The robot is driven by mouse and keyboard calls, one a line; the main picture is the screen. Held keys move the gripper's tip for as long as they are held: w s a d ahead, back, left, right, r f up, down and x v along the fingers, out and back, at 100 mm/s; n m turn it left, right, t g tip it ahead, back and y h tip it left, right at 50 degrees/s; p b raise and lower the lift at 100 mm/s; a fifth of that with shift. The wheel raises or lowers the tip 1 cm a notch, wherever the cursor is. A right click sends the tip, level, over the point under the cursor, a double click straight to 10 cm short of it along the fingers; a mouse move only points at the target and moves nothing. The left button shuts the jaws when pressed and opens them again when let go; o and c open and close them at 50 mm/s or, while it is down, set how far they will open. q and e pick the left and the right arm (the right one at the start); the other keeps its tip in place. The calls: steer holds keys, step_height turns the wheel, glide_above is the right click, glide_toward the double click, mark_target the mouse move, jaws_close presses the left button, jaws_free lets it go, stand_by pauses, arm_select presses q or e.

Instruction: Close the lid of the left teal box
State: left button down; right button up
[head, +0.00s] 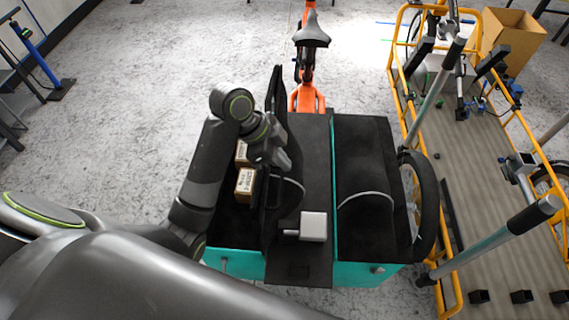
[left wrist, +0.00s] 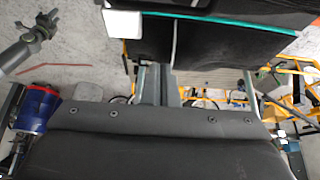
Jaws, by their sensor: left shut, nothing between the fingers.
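The left teal box (head: 235,262) stands open at the front of the bike, with cardboard cartons (head: 244,183) inside. Its black lid (head: 277,125) stands nearly upright along the box's right side, seen almost edge-on. My left gripper (head: 279,160) is shut and empty, on the left of the lid and over the open box. It is close to the lid; I cannot tell whether it touches. In the left wrist view the closed fingers (left wrist: 158,80) show in the middle. My right gripper is not in view.
The right teal box (head: 350,275) has a black top with a grey strap. A pale grey block (head: 313,226) sits between the boxes. A yellow-railed cargo bike (head: 450,275) stands close on the right. The orange frame and saddle (head: 311,32) lie beyond.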

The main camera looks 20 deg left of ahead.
mark_target(281, 184)
arm_select(q)
steer(key=b+x, duration=0.7)
steer(key=x, duration=0.2)
steer(key=a+p, duration=0.1)
steer(key=a, duration=0.1)
steer(key=s+a, duration=0.1)
steer(key=a, duration=0.1)
steer(key=shift+s+f+p, duration=0.1)
steer(key=shift+f+p, duration=0.1)
steer(key=shift+p, duration=0.15)
steer(key=shift+d, duration=0.1)
steer(key=shift+a+h, duration=0.3)
steer(key=shift+a, duration=0.1)
steer(key=shift+s+a+r+h, duration=0.1)
steer(key=shift+s+a+h, duration=0.05)
steer(key=shift+a+h, duration=0.15)
steer(key=shift+a, duration=0.1)
